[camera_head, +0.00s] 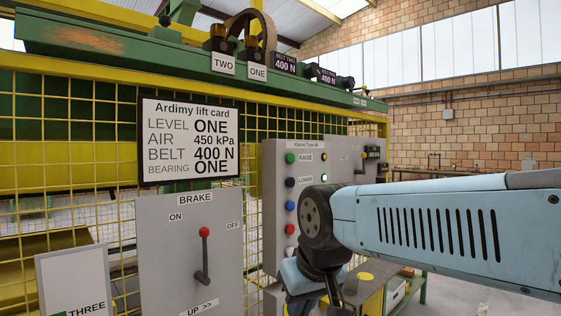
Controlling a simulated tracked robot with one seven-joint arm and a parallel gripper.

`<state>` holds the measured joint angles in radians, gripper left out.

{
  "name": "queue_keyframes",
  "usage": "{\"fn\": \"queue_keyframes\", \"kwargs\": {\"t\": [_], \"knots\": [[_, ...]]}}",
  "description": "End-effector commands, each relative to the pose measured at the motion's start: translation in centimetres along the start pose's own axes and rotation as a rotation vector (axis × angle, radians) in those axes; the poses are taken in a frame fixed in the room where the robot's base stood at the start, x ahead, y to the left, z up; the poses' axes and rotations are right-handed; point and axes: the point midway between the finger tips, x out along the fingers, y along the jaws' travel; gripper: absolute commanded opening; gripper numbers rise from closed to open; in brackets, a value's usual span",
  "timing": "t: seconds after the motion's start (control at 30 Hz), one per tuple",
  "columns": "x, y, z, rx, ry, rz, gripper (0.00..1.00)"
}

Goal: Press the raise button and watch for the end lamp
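A grey control panel (308,150) stands in the centre behind my arm. Its green button (290,158) sits beside the RAISE label at the upper left. A black button (290,182) sits beside the LOWER label, with blue, red and white buttons below. Right of the RAISE label is a small amber lamp (324,158), and right of LOWER a green one that looks bright. I cannot read which lamp is the end lamp. My gripper (334,297) points down at the lower centre, below and right of the buttons, apart from the raise button. Its fingers are dark and partly hidden.
A lift card (190,141) hangs on the yellow mesh fence, reading level ONE. Below it is a brake box (168,270) with a red-knobbed lever (203,254). A green beam (125,50) runs above. A low bench (395,290) stands behind my gripper.

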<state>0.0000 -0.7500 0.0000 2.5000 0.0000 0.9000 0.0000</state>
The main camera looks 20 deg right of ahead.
Motion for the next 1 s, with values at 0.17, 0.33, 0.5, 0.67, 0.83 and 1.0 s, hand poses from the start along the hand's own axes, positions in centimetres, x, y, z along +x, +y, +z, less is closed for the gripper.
{"fn": "queue_keyframes", "kwargs": {"t": [0.17, 0.33, 0.5, 0.67, 0.83, 1.0], "knots": [[0.00, 0.00, 0.00, 0.000, 0.000, 0.000, 0.00], [0.00, 0.00, 0.00, 0.000, 0.000, 0.000, 0.00], [0.00, 0.00, 0.00, 0.000, 0.000, 0.000, 0.00], [0.00, 0.00, 0.00, 0.000, 0.000, 0.000, 0.00], [0.00, 0.00, 0.00, 0.000, 0.000, 0.000, 0.00], [0.00, 0.00, 0.00, 0.000, 0.000, 0.000, 0.00]]}}
